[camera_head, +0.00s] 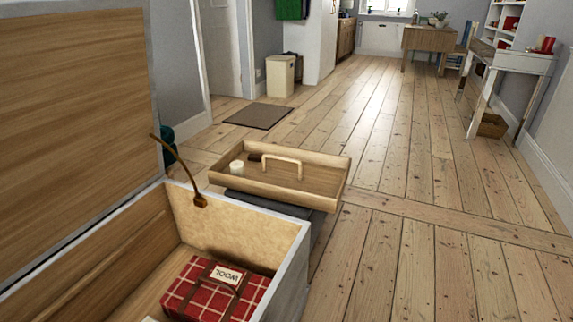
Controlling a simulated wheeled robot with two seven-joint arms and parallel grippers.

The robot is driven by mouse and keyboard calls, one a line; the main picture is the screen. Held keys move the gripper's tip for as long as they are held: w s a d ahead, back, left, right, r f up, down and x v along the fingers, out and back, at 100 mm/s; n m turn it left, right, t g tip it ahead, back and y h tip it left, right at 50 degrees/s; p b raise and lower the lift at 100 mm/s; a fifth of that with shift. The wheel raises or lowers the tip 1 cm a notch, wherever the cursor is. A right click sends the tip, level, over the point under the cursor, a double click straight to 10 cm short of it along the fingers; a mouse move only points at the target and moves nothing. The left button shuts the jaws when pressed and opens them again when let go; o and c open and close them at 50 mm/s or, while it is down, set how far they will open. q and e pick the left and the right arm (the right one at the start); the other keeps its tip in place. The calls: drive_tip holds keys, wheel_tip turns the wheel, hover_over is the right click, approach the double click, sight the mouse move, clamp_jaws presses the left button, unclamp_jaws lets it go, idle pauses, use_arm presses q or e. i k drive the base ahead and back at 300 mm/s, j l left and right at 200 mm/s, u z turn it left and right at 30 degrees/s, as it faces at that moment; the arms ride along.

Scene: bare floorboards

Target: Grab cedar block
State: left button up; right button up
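I cannot pick out a cedar block for certain. A wooden tray (318,181) with a light handle (282,164) sits on a dark grey support beyond the chest. In the tray are a small whitish cylinder (237,168) and a dark patch or object behind it, too small to tell. An open chest (292,262) with a wood lining fills the lower left. In it lies a red plaid bundle (213,293) with brown straps and a "WOOL" label. Neither of my grippers is in view.
The chest's raised lid (75,130) stands at the left, with a brown strap (180,172) hanging from it over the chest. A mat (259,115), a bin (280,76) and a white side table (510,65) stand farther back. The floor at right is clear.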

sight(256, 158)
drive_tip(key=i+l+z, duration=0.1)
drive_tip(key=i+l, duration=0.25)
drive_tip(key=l, duration=0.2)
drive_tip(key=i+l, duration=0.35)
drive_tip(key=l, duration=0.2)
drive_tip(key=i+l+z, duration=0.15)
drive_tip(key=i+l, duration=0.15)
drive_tip(key=l, duration=0.2)
drive_tip(key=i+l+z, duration=0.2)
drive_tip(key=i, duration=0.85)
drive_tip(key=i+l+z, duration=0.15)
drive_tip(key=i, duration=0.9)
drive_tip(key=i+u, duration=0.3)
drive_tip(key=i, duration=0.25)
drive_tip(key=i+u, duration=0.25)
drive_tip(key=i, duration=0.25)
drive_tip(key=i+l+u, duration=0.3)
drive_tip(key=i, duration=0.2)
